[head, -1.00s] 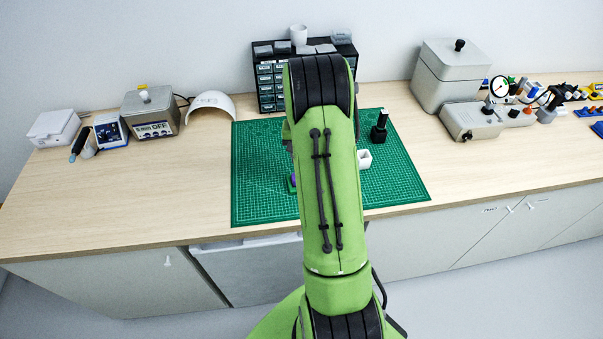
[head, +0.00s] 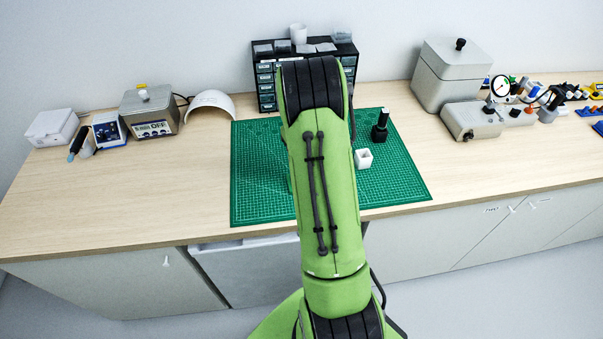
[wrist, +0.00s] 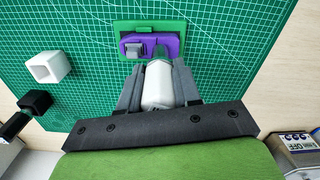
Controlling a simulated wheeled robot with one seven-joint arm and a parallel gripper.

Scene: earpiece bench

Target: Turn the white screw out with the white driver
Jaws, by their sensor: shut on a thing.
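In the wrist view my gripper (wrist: 158,85) is shut on the white driver (wrist: 157,92), whose thick white body sits between the two grey fingers. The driver's far end points at a purple earpiece part (wrist: 133,42) seated in a green holder (wrist: 122,27) on the cutting mat. A small grey block (wrist: 133,50) sits on the purple part, left of the driver. I cannot make out the white screw, and I cannot tell whether the driver touches the purple part. In the head view my arm hides the gripper, driver and holder.
The green cutting mat (head: 258,190) covers the middle of the bench. A white open box (head: 363,158) and a black upright piece (head: 380,125) stand on its right side. A drawer cabinet (head: 266,88) is behind. The mat's left side is clear.

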